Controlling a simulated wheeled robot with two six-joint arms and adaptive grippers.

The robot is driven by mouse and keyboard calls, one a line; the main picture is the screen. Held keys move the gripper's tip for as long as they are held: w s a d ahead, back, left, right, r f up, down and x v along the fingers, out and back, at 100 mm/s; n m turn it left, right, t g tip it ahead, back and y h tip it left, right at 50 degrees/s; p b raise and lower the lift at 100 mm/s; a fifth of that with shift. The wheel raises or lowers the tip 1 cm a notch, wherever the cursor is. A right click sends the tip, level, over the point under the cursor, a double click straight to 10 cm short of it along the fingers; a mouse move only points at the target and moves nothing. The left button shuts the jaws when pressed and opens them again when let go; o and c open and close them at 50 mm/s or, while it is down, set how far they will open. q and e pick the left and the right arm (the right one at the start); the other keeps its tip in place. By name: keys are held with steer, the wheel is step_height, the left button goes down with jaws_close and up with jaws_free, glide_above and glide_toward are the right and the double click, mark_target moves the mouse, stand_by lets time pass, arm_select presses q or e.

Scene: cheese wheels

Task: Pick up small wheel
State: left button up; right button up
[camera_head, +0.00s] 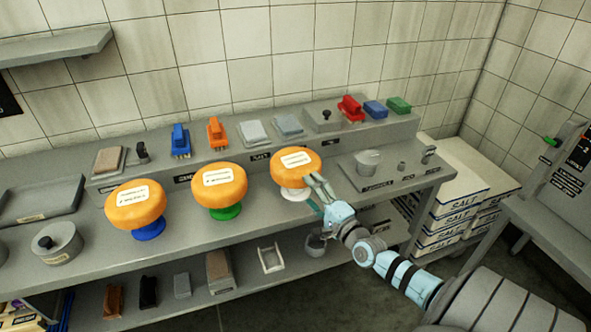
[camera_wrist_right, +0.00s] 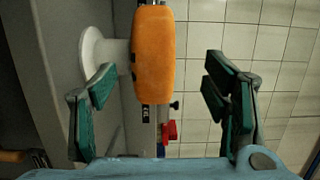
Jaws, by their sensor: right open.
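Three orange cheese wheels with white labels stand on the bench, each on a round pedestal: the left wheel (camera_head: 136,206) on blue, the middle wheel (camera_head: 219,186) on green, the right wheel (camera_head: 296,161) on white. They look close in size; the labels are too small to read. My right gripper (camera_head: 319,189) is open at the right side of the right wheel. In the right wrist view this wheel (camera_wrist_right: 154,60) shows edge-on ahead of the empty, spread fingers (camera_wrist_right: 160,98), with its white pedestal (camera_wrist_right: 97,50) at left. Contact is not visible. My left gripper is out of view.
A raised back ledge (camera_head: 253,153) holds several brushes and blocks, including a red brush (camera_head: 350,107). A metal pot (camera_head: 367,161) stands right of the wheels. A lidded pot (camera_head: 57,243) and a tray (camera_head: 40,200) are at left. Salt sacks (camera_head: 462,187) are stacked at right.

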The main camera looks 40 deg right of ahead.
mark_target(299, 184)
steer(key=w+b, duration=0.1)
steer(key=w, duration=0.1)
steer(key=w+f+b, duration=0.1)
steer(key=w+b, duration=0.1)
steer(key=w, duration=0.1)
steer(key=shift+w+a+f, duration=0.1)
steer(key=shift+w, duration=0.65)
steer(key=shift+r, duration=0.2)
jaws_close()
steer(key=shift+r, duration=0.1)
